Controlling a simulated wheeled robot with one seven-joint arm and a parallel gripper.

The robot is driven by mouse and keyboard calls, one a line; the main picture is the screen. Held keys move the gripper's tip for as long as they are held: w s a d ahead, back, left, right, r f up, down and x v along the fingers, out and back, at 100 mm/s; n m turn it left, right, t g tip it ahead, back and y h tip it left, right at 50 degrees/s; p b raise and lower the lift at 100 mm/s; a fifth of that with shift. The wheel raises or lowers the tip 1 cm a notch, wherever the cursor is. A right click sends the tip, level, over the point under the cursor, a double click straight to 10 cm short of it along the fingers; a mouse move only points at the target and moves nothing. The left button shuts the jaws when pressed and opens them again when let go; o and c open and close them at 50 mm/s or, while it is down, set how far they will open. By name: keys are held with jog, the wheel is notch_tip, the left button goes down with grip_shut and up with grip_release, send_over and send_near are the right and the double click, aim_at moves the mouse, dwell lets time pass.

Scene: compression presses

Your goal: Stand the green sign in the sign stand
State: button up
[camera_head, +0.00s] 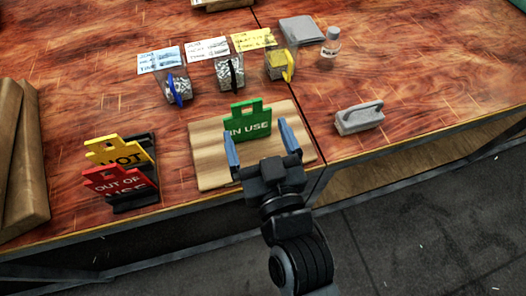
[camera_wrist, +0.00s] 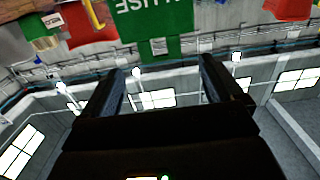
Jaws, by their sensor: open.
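The green sign (camera_head: 247,120), lettered "IN USE", appears to stand upright on a wooden board, its handle tab at the top. It also shows upside down at the top of the wrist view (camera_wrist: 155,20). The black sign stand (camera_head: 145,198) is at the left of the board. It holds a yellow sign (camera_head: 120,153) behind a red "OUT OF USE" sign (camera_head: 120,185). My gripper (camera_head: 260,147) is open and empty over the board's near part, its two fingers pointing towards the green sign. The sign appears beyond the fingertips, with no contact visible.
The wooden board (camera_head: 212,172) lies near the table's front edge. Behind it stand several clear containers with labels. A grey handled block (camera_head: 359,118) is at the right, a small bottle (camera_head: 331,43) farther back. Brown boxes (camera_head: 25,170) fill the left edge.

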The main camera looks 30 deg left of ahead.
jog(key=shift+v, duration=1.6)
